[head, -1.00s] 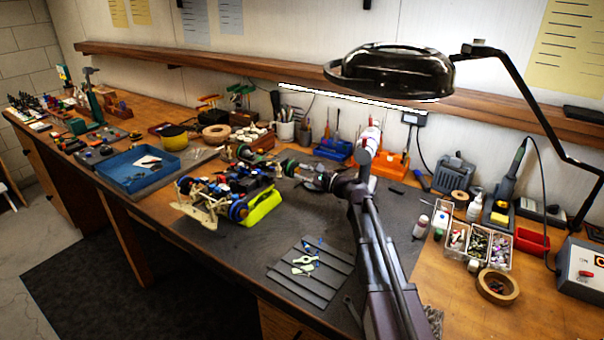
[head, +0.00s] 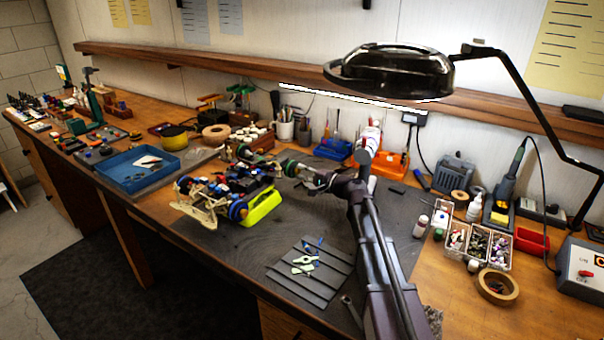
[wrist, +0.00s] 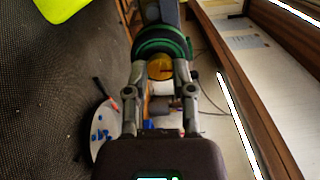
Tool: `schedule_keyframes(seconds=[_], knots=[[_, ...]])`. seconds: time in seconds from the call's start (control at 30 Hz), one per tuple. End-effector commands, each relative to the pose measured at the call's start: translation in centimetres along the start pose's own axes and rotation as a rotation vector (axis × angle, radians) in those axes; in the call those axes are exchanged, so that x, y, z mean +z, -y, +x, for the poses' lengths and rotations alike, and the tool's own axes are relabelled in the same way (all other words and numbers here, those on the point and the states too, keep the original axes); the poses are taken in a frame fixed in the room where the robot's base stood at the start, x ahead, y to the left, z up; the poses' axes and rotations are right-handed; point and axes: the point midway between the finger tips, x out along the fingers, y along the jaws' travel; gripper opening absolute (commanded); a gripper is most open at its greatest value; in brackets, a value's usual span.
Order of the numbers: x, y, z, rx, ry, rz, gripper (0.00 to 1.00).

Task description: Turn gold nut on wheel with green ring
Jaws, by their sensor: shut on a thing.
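In the wrist view, the wheel with the green ring (wrist: 162,43) is straight ahead of my gripper (wrist: 160,72). The gold nut (wrist: 159,68) is in front of the wheel, between my two fingers, which are shut on it. Finger sides hide the nut's edges. In the head view, the racecar (head: 228,197) stands on the dark mat, with its lime-yellow body part (head: 262,206) to the right. My arm reaches from the right to the car's far side, where the gripper and nut are too small to make out clearly.
A grey ribbed tray (head: 308,272) with small green and blue parts lies in front of the car. A blue tray (head: 137,170) is to the left. The magnifier lamp (head: 390,75) hangs above my arm. Parts boxes (head: 480,245) stand at right.

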Motion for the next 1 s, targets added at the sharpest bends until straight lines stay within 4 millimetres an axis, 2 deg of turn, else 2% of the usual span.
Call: schedule_keyframes(seconds=[0.3,0.77,0.8,0.9,1.0], knots=[[0.04,-0.01,0.06,0.000,0.001,-0.135,0.00],[0.07,-0.02,0.08,0.000,0.002,-0.153,0.00],[0.07,-0.02,0.08,0.000,0.002,-0.153,0.38],[0.07,-0.02,0.07,0.000,0.002,-0.153,0.68],[0.06,-0.01,0.07,0.000,0.001,-0.153,0.68]])
